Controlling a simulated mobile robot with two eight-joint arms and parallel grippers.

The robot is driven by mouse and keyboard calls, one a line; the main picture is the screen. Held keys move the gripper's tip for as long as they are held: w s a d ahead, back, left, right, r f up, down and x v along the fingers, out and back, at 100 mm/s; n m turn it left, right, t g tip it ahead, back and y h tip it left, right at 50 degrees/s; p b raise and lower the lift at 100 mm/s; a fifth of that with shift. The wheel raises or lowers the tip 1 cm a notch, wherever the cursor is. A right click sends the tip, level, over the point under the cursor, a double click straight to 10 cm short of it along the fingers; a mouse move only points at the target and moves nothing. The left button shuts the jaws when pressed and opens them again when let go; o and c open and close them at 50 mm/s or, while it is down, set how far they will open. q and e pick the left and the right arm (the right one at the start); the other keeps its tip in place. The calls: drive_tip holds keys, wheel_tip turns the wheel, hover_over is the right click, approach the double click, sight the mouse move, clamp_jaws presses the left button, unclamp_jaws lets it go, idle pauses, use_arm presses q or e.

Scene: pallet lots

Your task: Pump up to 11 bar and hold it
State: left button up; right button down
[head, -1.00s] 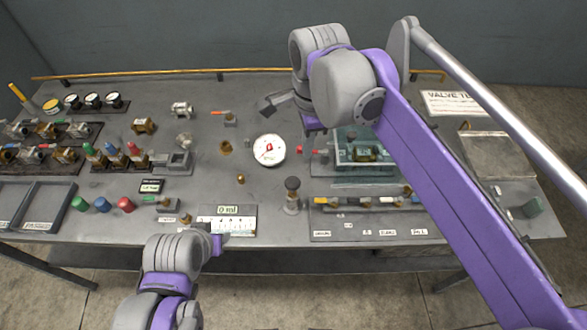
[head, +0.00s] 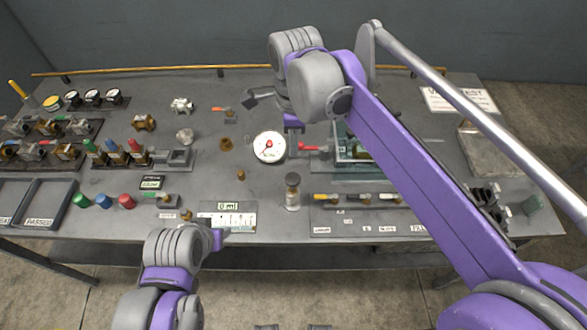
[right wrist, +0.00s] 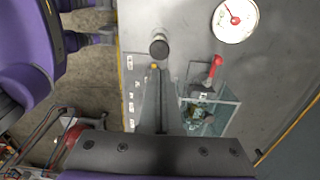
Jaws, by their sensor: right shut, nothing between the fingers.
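The white round gauge (head: 269,146) with a red needle lies on the bench in the head view and shows at the top right of the right wrist view (right wrist: 235,18). I cannot read its numbers. The pump's dark round knob (head: 292,179) stands on a clear cylinder in front of the gauge; in the wrist view the knob (right wrist: 159,48) is just beyond my fingertips. A red-handled valve (head: 313,148) sits right of the gauge. My right gripper (right wrist: 153,72) is shut, empty, above the bench. My left gripper (head: 217,240) is at the front edge; its jaws are unclear.
A clear-walled box (right wrist: 210,112) stands beside the red handle, partly hidden by my right arm in the head view. Coloured caps (head: 102,202), fittings and a divided tray (head: 41,200) fill the left. A labelled strip (head: 350,232) lies along the front right.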

sight(293, 177)
wheel_tip(293, 177, down, 10)
drive_tip(key=shift+r, duration=0.25)
